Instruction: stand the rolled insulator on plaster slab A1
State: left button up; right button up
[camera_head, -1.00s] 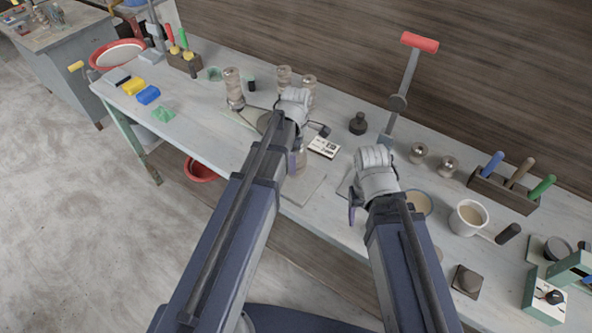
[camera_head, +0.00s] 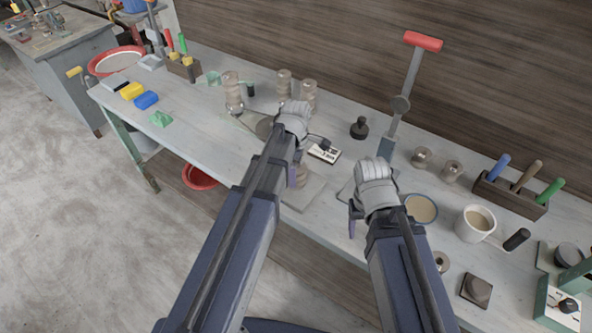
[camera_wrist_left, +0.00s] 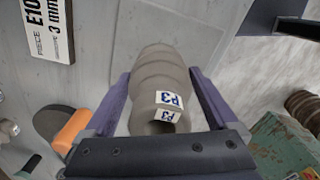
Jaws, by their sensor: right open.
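The rolled insulator (camera_wrist_left: 160,75) is a ridged grey-brown clay piece with P3 labels. In the left wrist view it lies between the two purple fingers of my left gripper (camera_wrist_left: 160,85), which close on its sides. In the head view the insulator (camera_head: 302,178) shows partly below my left gripper (camera_head: 296,172), over a pale grey slab (camera_head: 304,197). The gripper hides much of it, and I cannot tell whether its foot touches the slab. No A1 mark is readable. My right gripper (camera_head: 354,215) is open and empty, to the right near the bench front.
Several ridged insulators (camera_head: 232,90) stand at the back of the bench. A card (camera_head: 324,151) lies behind the slab. A red-handled lever press (camera_head: 401,100), a cup (camera_head: 475,222) and a tool block (camera_head: 508,193) are to the right.

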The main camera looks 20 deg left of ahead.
pick_arm(q)
jog(key=shift+o, duration=0.3)
jog(key=shift+r, duration=0.2)
pick_arm(e)
jog(key=shift+r, duration=0.15)
pick_arm(q)
notch_tip(320, 180, up, 12)
jog(key=p, duration=1.2)
pick_arm(e)
notch_tip(320, 180, up, 12)
